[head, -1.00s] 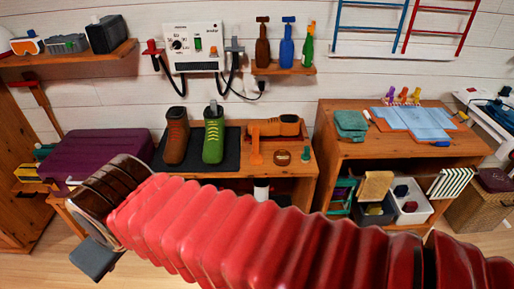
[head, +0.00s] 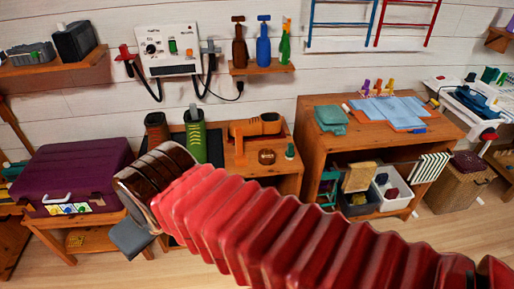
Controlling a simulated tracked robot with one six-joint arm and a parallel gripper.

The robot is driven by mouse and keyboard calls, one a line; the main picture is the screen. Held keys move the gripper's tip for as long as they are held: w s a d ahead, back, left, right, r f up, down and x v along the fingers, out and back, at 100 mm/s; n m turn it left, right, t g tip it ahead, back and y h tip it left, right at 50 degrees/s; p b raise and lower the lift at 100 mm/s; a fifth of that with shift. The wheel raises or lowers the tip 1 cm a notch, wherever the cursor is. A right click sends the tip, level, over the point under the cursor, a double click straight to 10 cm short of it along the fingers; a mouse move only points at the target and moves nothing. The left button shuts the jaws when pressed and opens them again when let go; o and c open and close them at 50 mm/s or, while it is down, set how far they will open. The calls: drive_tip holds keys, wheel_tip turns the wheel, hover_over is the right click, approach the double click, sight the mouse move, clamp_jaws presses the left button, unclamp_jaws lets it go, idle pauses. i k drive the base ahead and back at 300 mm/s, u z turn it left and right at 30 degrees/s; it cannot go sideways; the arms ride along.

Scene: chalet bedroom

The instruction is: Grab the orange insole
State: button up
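I cannot make out a clear insole shape. On the wooden bench (head: 288,184) in the middle lies an orange shoe-shaped piece (head: 262,124), with a thin upright orange piece (head: 239,147) in front of its left end. Either could be orange footwear gear; I cannot tell which is the insole. My red ribbed arm crosses the foreground. My gripper (head: 130,238), a dark grey block at the arm's left end, is in front of the bench's left side, apart from the orange pieces. Its fingers are not clear, so its opening cannot be told.
A green boot (head: 195,138) and a brown boot (head: 157,126) stand on the bench, partly hidden by my arm. A purple case (head: 75,172) rests at left. A wooden desk (head: 310,135) with blue cloth stands right. Floor is open in front.

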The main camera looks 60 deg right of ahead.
sight(240, 159)
drive_tip(key=z, duration=0.6)
drive_tip(key=i, duration=1)
drive_tip(key=z, duration=0.05)
